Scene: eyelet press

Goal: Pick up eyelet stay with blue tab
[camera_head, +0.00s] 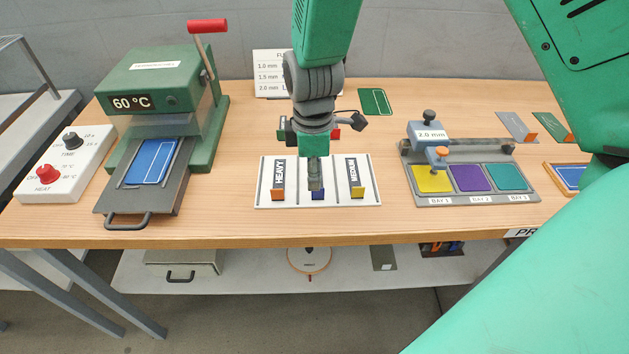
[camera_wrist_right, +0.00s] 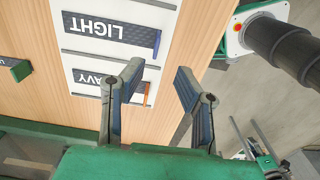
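The eyelet stay with the blue tab, a dark strip labelled LIGHT (camera_wrist_right: 112,31), lies on the white rack board (camera_head: 262,192) between the stays labelled HEAVY (camera_head: 279,175) and MEDIUM (camera_head: 352,172). Its blue tab (camera_head: 318,196) shows at the board's front edge, and also in the right wrist view (camera_wrist_right: 156,43). My right gripper (camera_head: 315,186) hangs over this middle slot and hides most of the LIGHT stay in the head view. In the right wrist view its fingers (camera_wrist_right: 157,72) are spread apart with nothing between them.
HEAVY has an orange tab (camera_head: 278,195) and MEDIUM a yellow tab (camera_head: 358,193), both close beside the middle slot. A green heated press (camera_head: 165,70) stands left. A grey jig (camera_head: 440,200) with colored cards stands right.

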